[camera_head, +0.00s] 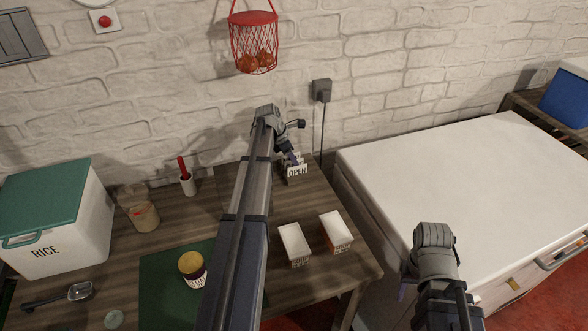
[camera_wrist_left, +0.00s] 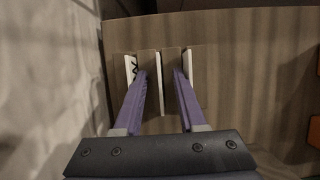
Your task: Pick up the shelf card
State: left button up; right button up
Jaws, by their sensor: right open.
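A small card rack on the table, with a front card reading OPEN (camera_head: 297,172), stands at the end of my left arm in the head view. In the left wrist view, upright white cards stand in brown slots. A middle white card (camera_wrist_left: 160,85) stands between the two purple fingers of my left gripper (camera_wrist_left: 162,76), with gaps at both sides. The left gripper also shows at the rack in the head view (camera_head: 290,157), partly hidden. I cannot tell which card is the shelf card. My right gripper (camera_head: 404,291) is open beside the white chest, away from the rack.
A rice box (camera_head: 88,225), a jar (camera_head: 140,212), a red-handled tool in a cup (camera_head: 187,182) and a yellow-topped tin (camera_head: 192,266) stand on the left. Two white-topped boxes (camera_head: 294,243) (camera_head: 336,230) stand in front of the rack. A white chest (camera_head: 450,180) is at right.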

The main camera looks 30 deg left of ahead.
pick_arm(q)
grip_shut()
dwell(0.5)
jog(key=shift+r, duration=0.1)
jog(key=shift+r+p, duration=0.5)
jog(key=shift+p, duration=0.05)
notch_tip(320, 180, up, 6)
jog(key=p, duration=0.6)
jog(key=shift+r, duration=0.25)
jog(key=s+d, duration=1.1)
jog(key=d, duration=0.2)
jog(key=shift+s+d+f, duration=0.3)
jog(key=shift+s+f, duration=0.05)
jog(key=shift+r+p, duration=2.45)
jog(key=shift+r, duration=0.1)
